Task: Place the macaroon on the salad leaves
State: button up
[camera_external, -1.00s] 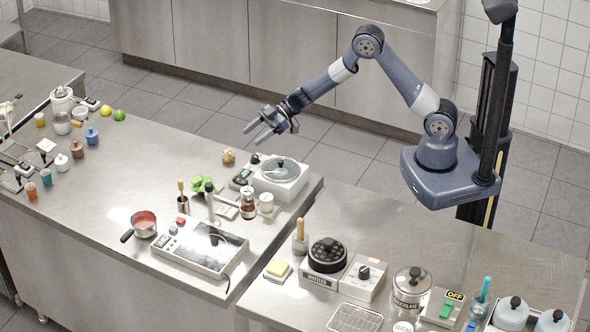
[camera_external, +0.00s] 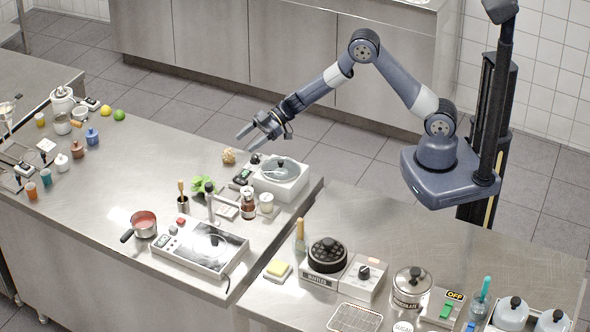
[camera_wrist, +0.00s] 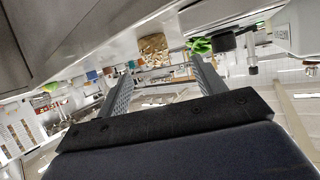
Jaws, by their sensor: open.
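The macaroon (camera_external: 229,156) looks like a rough tan lump near the far edge of the steel counter. It also shows in the wrist view (camera_wrist: 153,44), upper middle, beyond the gap between my fingers. The salad leaves (camera_external: 204,185) are a bright green bunch on the counter, nearer the camera and a little left of the macaroon. They show in the wrist view (camera_wrist: 200,46) to the right of the macaroon. My gripper (camera_external: 246,143) is open and empty, with its fingers pointing toward the macaroon. It appears apart from the macaroon.
A white appliance with a round lid (camera_external: 281,176) stands close to the right of the macaroon. A brown bottle (camera_external: 248,204), a white cup (camera_external: 266,203) and a dark utensil pot (camera_external: 183,204) stand near the leaves. The counter left of the macaroon is clear.

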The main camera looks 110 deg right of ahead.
aim_at(233, 152)
jog(key=shift+d+p+x, duration=0.2)
jog(key=shift+p+x, duration=0.2)
jog(key=shift+x, duration=1.3)
jog(key=shift+d+p+x, duration=0.15)
jog(key=shift+p+x, duration=0.25)
jog(key=shift+x, duration=1.35)
jog(key=shift+f, duration=0.15)
jog(key=shift+c, duration=0.4)
jog(key=c, duration=1.1)
jog(key=shift+o, duration=0.2)
